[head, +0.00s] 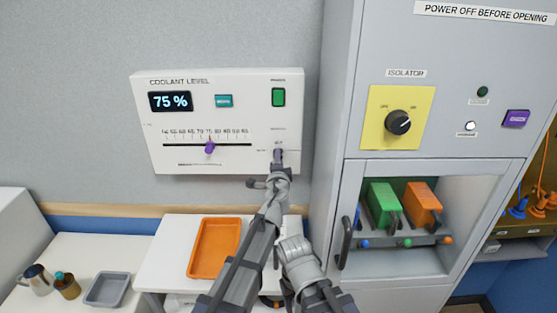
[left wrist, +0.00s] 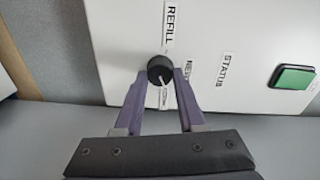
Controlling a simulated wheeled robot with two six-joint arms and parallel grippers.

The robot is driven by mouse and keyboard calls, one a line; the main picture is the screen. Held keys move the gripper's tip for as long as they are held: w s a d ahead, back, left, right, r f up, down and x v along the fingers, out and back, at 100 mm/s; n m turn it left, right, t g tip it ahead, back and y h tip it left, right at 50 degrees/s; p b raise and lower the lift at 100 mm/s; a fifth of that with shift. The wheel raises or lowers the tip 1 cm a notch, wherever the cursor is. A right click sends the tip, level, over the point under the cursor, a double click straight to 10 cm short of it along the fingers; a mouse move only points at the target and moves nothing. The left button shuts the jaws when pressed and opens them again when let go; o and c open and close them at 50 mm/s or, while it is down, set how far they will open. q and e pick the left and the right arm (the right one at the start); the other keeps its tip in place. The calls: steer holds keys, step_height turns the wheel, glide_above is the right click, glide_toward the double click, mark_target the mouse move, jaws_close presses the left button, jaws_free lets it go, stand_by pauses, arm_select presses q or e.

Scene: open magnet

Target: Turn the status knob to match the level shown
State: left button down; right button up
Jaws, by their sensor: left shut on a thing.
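The coolant panel (head: 225,165) is white, and its display (head: 170,101) reads 75 %. A purple slider (head: 209,148) stands near the 75 mark of the printed scale. The status knob (left wrist: 160,68) is round and black with a white pointer line. My left gripper (head: 278,156), also in the left wrist view (left wrist: 162,78), is shut on this knob, with a purple finger on either side. The knob's pointer runs toward a label between the fingers, too small to read. Labels REFILL and STATUS show around it. In the head view my gripper hides the knob.
A green switch (head: 278,97) and a teal button (head: 223,101) sit on the panel. A grey cabinet (head: 337,120) with an isolator knob (head: 398,122) stands close on the right. An orange tray (head: 192,262) lies on the white surface below.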

arm_select(q)
steer(key=shift+m, duration=1)
steer(key=c, duration=0.5)
jaws_free()
steer(key=shift+s, duration=0.1)
steer(key=s, duration=0.7)
steer(key=shift+s, duration=0.3)
arm_select(e)
steer(key=shift+s+d+r, duration=0.15)
steer(key=shift+s+d, duration=0.85)
steer(key=shift+d, duration=0.1)
arm_select(q)
steer(key=shift+a+r, duration=0.1)
